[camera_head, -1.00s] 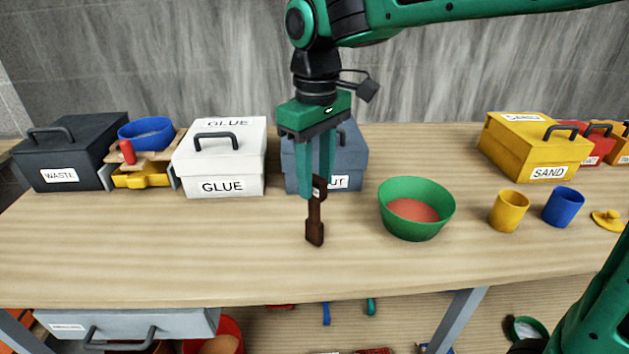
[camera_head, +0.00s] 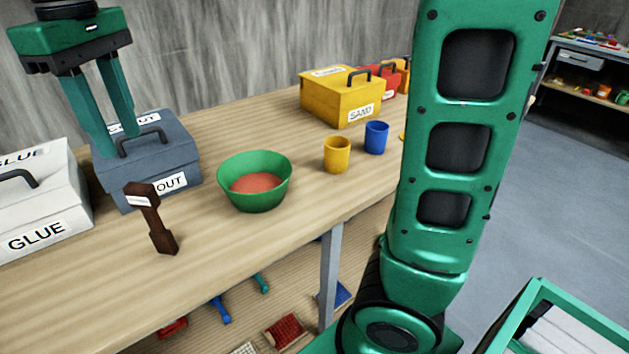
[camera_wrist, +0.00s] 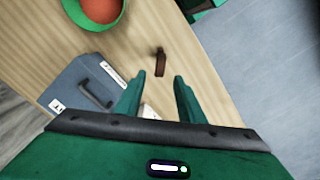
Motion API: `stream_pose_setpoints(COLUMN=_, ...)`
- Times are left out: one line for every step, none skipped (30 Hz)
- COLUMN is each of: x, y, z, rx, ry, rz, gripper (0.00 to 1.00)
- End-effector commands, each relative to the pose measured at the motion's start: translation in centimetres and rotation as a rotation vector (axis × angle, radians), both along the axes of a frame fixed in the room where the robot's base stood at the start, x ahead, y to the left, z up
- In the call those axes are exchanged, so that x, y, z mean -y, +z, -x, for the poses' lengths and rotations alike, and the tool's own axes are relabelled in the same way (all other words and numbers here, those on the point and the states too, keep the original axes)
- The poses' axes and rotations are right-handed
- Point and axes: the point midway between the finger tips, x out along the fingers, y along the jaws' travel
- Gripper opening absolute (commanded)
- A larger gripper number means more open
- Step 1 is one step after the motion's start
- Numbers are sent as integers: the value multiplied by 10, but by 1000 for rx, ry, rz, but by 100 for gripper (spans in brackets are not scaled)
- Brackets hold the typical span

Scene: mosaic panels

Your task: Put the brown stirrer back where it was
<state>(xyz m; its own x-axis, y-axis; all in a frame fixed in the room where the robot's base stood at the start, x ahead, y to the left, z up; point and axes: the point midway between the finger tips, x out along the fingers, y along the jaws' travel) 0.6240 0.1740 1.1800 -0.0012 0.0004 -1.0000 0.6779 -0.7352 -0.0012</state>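The brown stirrer (camera_head: 154,220) stands roughly upright on the wooden tabletop, with a white label near its top. It also shows beyond my fingertips in the wrist view (camera_wrist: 160,62). My gripper (camera_head: 116,143) is open and empty, raised above and behind the stirrer, in front of the grout box (camera_head: 185,163) in the head view. The wrist view also shows my gripper (camera_wrist: 159,78) with its two fingers apart. The green bowl (camera_head: 234,197) with reddish contents stands to the right of the stirrer.
The white glue box (camera_head: 60,205) is at the left. A yellow cup (camera_head: 337,155), a blue cup (camera_head: 376,138) and the yellow sand box (camera_head: 335,108) stand farther right. Bare tabletop (camera_head: 110,285) lies in front of the stirrer.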

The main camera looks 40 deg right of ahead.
Motion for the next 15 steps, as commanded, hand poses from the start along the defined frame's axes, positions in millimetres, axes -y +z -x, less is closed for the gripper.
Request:
stream_pose_setpoints(x=9, y=-2, z=-1, rx=0, ry=-23, rz=1, gripper=35)
stream_pose_setpoints(x=17, y=-5, z=-2, rx=1, ry=-45, rz=2, gripper=35)
stream_pose_setpoints(x=31, y=-10, z=-2, rx=2, ry=-85, rz=4, gripper=35)
stream_pose_setpoints(x=46, y=-14, z=-3, rx=2, ry=-124, rz=5, gripper=35)
stream_pose_setpoints(x=63, y=-20, z=-3, rx=3, ry=-170, rz=6, gripper=35)
stream_pose_setpoints(x=88, y=-29, z=0, rx=3, ry=-242, rz=8, gripper=35)
stream_pose_setpoints(x=110, y=-37, z=3, rx=4, ry=-303, rz=9, gripper=35)
stream_pose_setpoints(x=131, y=-46, z=7, rx=4, ry=-364, rz=10, gripper=35)
stream_pose_setpoints(x=161, y=-58, z=16, rx=5, ry=-451, rz=11, gripper=35)
stream_pose_setpoints(x=182, y=-67, z=24, rx=6, ry=-516, rz=11, gripper=35)
stream_pose_setpoints(x=202, y=-77, z=33, rx=5, ry=-580, rz=11, gripper=35)
stream_pose_setpoints(x=227, y=-90, z=47, rx=5, ry=-665, rz=11, gripper=35)
stream_pose_setpoints(x=245, y=-100, z=58, rx=4, ry=-728, rz=10, gripper=35)
stream_pose_setpoints(x=262, y=-110, z=71, rx=5, ry=-791, rz=10, gripper=35)
stream_pose_setpoints(x=281, y=-124, z=88, rx=4, ry=-869, rz=8, gripper=35)
